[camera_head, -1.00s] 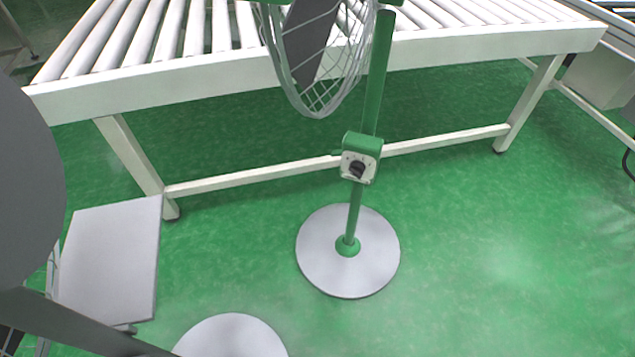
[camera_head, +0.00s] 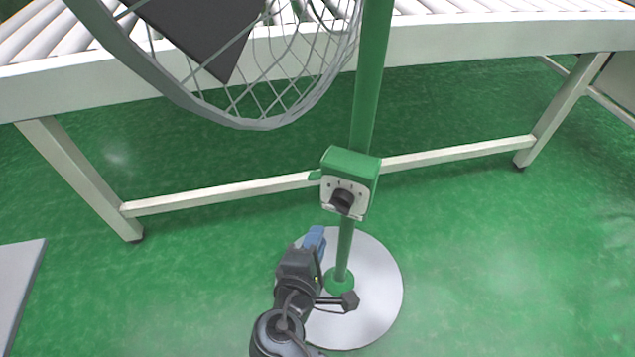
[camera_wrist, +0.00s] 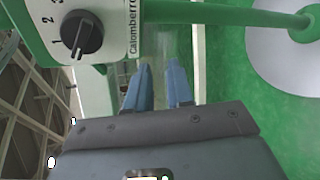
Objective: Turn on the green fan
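The green fan has a green pole (camera_head: 371,85), a wire cage (camera_head: 265,105), a control box (camera_head: 350,166) with a black knob (camera_head: 342,201), and a round grey base (camera_head: 382,290). In the wrist view the knob (camera_wrist: 82,33) is large at the upper left, with numbers printed around its dial. My gripper (camera_head: 316,236) is below and left of the control box in the head view, in front of the base. Its two blue fingers (camera_wrist: 158,85) are apart with nothing between them in the wrist view. They do not touch the knob.
A white roller conveyor (camera_head: 470,42) spans the back, with legs and a low crossbar (camera_head: 460,153) behind the pole. A grey flat panel (camera_head: 15,285) is at the left edge. Green floor on the right is clear.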

